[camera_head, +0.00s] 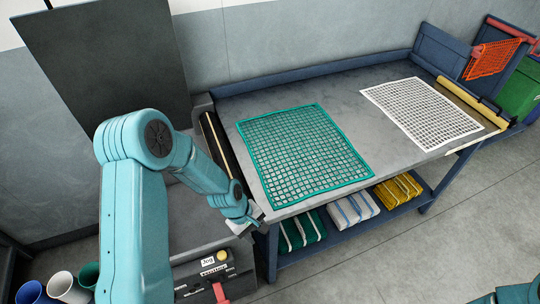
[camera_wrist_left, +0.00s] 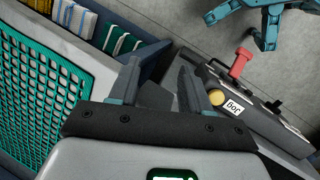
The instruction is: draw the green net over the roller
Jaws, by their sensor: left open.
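The green net (camera_head: 303,150) lies flat on the left part of the grey table (camera_head: 350,90). Part of it also shows at the left of the left wrist view (camera_wrist_left: 35,100). A dark roller with a tan strip (camera_head: 216,145) runs along the table's left end, partly behind my arm. A yellow roller (camera_head: 468,102) lies at the right end. My left gripper (camera_head: 252,220) is at the table's front left corner, just off the net's near left corner. In the left wrist view its two fingers (camera_wrist_left: 158,88) are apart with nothing between them. My right gripper is not seen.
A white net (camera_head: 420,110) lies on the table's right part. Folded green, blue-white and yellow bundles (camera_head: 352,208) sit on the lower shelf. A control box with a red lever (camera_head: 219,291) stands below my gripper. An orange net (camera_head: 492,57) hangs at far right.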

